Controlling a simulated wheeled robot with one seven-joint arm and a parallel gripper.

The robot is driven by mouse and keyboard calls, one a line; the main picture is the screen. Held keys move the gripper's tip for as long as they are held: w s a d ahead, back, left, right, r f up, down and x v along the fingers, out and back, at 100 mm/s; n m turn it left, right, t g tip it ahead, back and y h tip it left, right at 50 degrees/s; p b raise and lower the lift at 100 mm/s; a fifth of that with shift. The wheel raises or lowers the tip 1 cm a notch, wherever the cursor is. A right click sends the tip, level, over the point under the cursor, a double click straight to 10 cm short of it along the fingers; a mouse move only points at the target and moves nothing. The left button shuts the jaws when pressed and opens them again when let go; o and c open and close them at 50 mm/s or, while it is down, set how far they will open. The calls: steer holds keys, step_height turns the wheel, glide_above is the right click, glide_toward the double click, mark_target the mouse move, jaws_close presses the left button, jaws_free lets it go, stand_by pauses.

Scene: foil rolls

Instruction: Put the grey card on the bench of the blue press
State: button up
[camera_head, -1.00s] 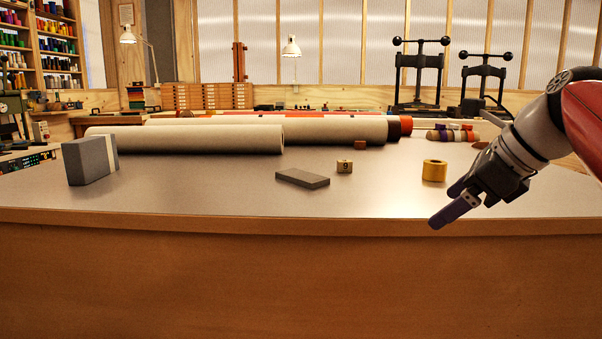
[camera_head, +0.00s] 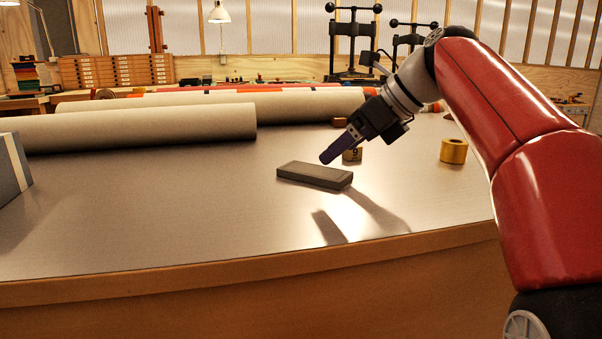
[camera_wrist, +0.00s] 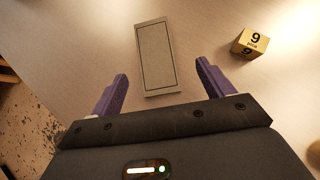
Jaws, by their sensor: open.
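A flat grey slab with a thin dark outline on its top, the likely grey card (camera_head: 315,175), lies on the table. It also shows in the wrist view (camera_wrist: 156,57), ahead of and between the fingers. My gripper (camera_head: 330,155) is open and empty above the table, close to the slab, its purple fingers pointing down and left. Both fingers show apart in the wrist view (camera_wrist: 162,72). Two dark screw presses stand at the back, a larger one (camera_head: 354,45) and a smaller one (camera_head: 408,40); I cannot tell that either is blue. Their lower parts are partly hidden.
A gold block marked 9 (camera_wrist: 251,43) sits right of the slab. A gold roll (camera_head: 453,151) is farther right. Long pale rolls (camera_head: 140,128) lie across the table's back. A blue-grey box (camera_head: 12,170) stands at the left. The table's front middle is clear.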

mark_target(315, 170)
steer(key=x, duration=0.2)
steer(key=b+x, duration=0.1)
steer(key=x, duration=0.2)
steer(key=shift+s+a+f, duration=0.15)
steer(key=shift+a+f, duration=0.15)
steer(key=shift+a, duration=0.15)
steer(key=c, duration=1.2)
steer(key=shift+r, duration=0.1)
